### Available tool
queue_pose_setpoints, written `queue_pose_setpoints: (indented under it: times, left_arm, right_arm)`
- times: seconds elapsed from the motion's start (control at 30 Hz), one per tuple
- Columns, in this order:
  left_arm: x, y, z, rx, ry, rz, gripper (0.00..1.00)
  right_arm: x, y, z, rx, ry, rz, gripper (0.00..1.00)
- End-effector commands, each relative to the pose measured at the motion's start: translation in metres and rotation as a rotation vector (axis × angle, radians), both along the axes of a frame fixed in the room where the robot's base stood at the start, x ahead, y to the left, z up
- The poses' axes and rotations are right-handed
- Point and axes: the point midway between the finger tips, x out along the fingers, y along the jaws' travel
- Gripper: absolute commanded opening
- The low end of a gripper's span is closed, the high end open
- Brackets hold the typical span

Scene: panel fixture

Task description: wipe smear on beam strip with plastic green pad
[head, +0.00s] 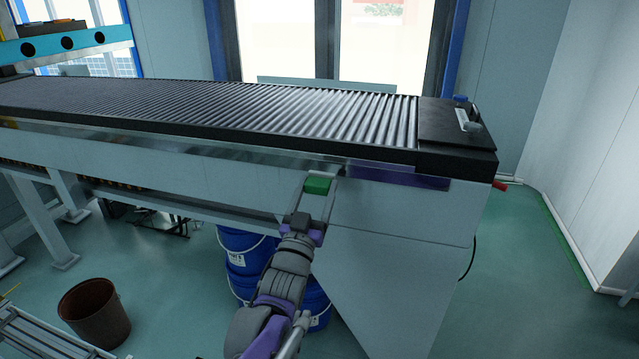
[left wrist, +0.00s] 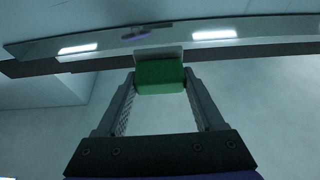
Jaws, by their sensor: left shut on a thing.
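The beam strip (head: 250,157) is a shiny metal band along the near side of the roller conveyor; it crosses the top of the left wrist view (left wrist: 260,31). A dark purple patch (head: 400,178) shows near its right end. A small purple mark (left wrist: 135,37) shows on the strip in the wrist view; I cannot tell smear from reflection. My left gripper (head: 315,188) is shut on the green pad (head: 317,185), which also shows between the fingers in the wrist view (left wrist: 160,77). The pad is just below the strip; contact is unclear. My right gripper is out of view.
The roller conveyor (head: 300,110) runs above the strip, with a black end block (head: 455,125) at right. Blue buckets (head: 245,245) stand beneath, behind my arm. A brown bin (head: 95,312) stands at lower left. Floor at right is clear.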

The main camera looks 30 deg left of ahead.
Motion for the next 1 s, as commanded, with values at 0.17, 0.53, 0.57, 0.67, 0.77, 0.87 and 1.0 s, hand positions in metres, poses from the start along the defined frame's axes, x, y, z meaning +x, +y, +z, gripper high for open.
queue_pose_setpoints:
  times: [0.17, 0.53, 0.57, 0.67, 0.77, 0.87, 1.0]
  left_arm:
    - [-0.002, 0.000, 0.000, 0.000, 0.000, 0.000, 0.25]
    - [-0.014, -0.003, 0.001, 0.000, -0.001, 0.000, 0.25]
    - [-0.016, -0.004, 0.001, 0.000, -0.001, 0.000, 0.25]
    - [-0.025, -0.006, 0.001, 0.000, -0.002, 0.000, 0.25]
    - [-0.030, -0.008, 0.001, -0.001, -0.001, 0.000, 0.25]
    - [-0.031, -0.008, 0.000, -0.001, -0.001, 0.000, 0.25]
    - [-0.031, -0.008, 0.000, -0.001, 0.000, 0.000, 0.25]
  right_arm:
    - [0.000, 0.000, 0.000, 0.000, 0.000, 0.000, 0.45]
    - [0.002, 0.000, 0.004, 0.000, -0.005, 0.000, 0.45]
    - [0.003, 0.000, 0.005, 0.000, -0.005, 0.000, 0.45]
    - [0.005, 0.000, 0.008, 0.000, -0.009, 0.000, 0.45]
    - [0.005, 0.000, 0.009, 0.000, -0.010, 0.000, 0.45]
    - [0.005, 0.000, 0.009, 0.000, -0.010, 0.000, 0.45]
    - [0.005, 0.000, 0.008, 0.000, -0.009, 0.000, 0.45]
